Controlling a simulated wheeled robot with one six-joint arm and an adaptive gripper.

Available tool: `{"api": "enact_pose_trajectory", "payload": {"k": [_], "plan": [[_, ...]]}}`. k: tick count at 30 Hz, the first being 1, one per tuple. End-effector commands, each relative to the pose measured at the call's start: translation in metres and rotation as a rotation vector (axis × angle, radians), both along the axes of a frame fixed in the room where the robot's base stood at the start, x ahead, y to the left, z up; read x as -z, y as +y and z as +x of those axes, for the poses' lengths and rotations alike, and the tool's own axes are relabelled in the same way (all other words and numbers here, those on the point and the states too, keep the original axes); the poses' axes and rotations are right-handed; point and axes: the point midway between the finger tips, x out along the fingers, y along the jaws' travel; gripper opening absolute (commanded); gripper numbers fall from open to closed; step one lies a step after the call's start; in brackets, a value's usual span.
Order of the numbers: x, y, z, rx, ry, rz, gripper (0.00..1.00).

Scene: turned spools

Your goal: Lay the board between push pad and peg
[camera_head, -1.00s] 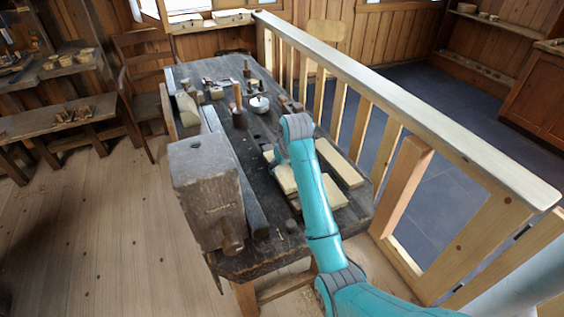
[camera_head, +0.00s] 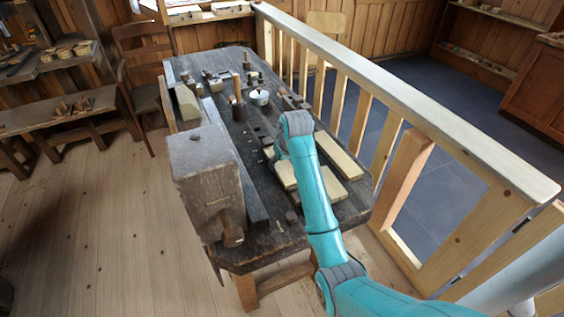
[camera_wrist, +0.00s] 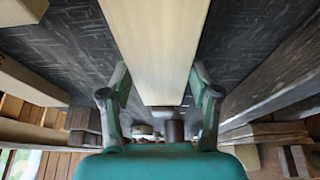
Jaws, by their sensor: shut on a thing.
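In the wrist view, a pale wooden board (camera_wrist: 156,45) runs from the top edge down between the two fingers of my gripper (camera_wrist: 160,72). The fingers are shut on its long sides. In the head view, my arm covers the gripper and much of the board; a pale piece (camera_head: 285,174) shows just left of the arm, and I cannot tell if it is the held board. A dark round post (camera_wrist: 174,130) stands beyond the board's near end in the wrist view; it may be the peg. I cannot make out the push pad for certain.
The dark workbench (camera_head: 262,235) carries a long pale board (camera_head: 338,157) right of my arm. A big wooden vise block (camera_head: 203,175) sits at its left front. A pot (camera_head: 259,97) and several tools stand toward the back. A wooden railing (camera_head: 400,95) runs along the right.

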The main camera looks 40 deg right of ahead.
Motion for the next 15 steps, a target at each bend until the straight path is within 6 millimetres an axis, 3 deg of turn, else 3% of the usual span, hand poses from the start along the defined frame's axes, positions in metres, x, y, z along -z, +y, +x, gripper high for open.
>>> {"api": "enact_pose_trajectory", "payload": {"k": [5, 6, 9, 15], "plan": [[0.0001, 0.0, -0.0001, 0.0, -0.001, 0.0, 0.24], [0.0001, 0.0, -0.0001, 0.0, 0.0, 0.0, 0.67], [0.0001, 0.0, -0.0001, 0.0, 0.0, 0.0, 0.91], [0.0003, 0.0, -0.0001, 0.0, 0.0, 0.0, 0.91]]}}
